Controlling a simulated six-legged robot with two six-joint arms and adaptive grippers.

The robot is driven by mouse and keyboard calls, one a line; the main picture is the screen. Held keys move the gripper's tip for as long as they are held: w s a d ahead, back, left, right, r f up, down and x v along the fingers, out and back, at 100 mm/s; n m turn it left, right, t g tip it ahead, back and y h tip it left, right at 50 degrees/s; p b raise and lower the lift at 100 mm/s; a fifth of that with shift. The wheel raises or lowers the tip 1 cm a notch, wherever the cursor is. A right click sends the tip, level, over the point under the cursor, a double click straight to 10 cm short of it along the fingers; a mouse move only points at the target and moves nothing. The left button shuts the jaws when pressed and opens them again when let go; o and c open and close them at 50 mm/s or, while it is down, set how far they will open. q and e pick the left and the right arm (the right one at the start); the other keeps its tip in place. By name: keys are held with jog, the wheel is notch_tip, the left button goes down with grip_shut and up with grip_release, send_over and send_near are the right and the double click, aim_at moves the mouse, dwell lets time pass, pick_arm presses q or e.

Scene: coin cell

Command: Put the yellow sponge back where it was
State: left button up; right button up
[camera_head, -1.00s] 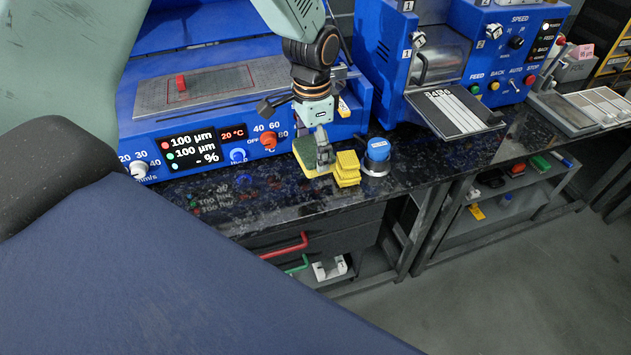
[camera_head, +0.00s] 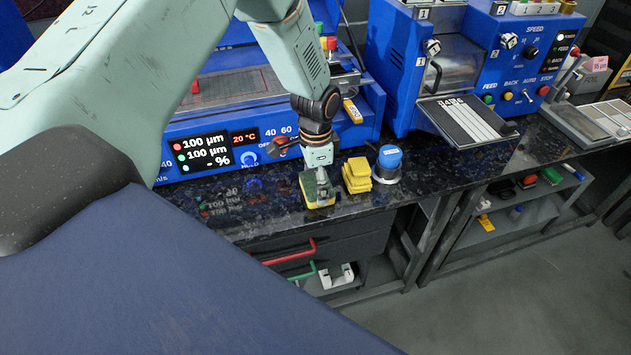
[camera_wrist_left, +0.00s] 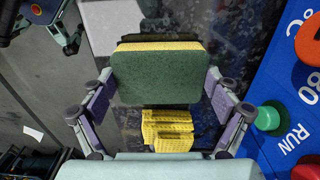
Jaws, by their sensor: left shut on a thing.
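The yellow sponge (camera_head: 307,189) has a dark green scouring face and a yellow edge. My left gripper (camera_head: 322,197) is shut on it near the counter's front edge, left of a stack of yellow pads (camera_head: 357,176). In the left wrist view the green face of the sponge (camera_wrist_left: 155,75) fills the space between the two fingers of my left gripper (camera_wrist_left: 160,95), with yellow showing along its far edge. Whether its underside touches the counter I cannot tell. The yellow pads also show there (camera_wrist_left: 168,130), apart from the sponge.
A blue-topped round container (camera_head: 388,163) stands right of the pads. A blue coating machine (camera_head: 230,150) with knobs is behind the gripper, and another blue machine (camera_head: 480,60) stands further right. The dark speckled counter (camera_head: 260,215) is clear to the left.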

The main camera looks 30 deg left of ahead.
aim_at(315, 183)
pick_arm(q)
jog(key=shift+w, duration=0.2)
jog(key=shift+s+a+f, duration=0.15)
jog(key=shift+s+f, duration=0.05)
jog(key=shift+s, duration=0.05)
jog(key=o, duration=0.7)
jog(key=shift+o, duration=1)
jog(key=shift+w, duration=0.15)
jog(key=shift+r, duration=0.15)
notch_tip(315, 183, up, 12)
jog(key=p, duration=0.1)
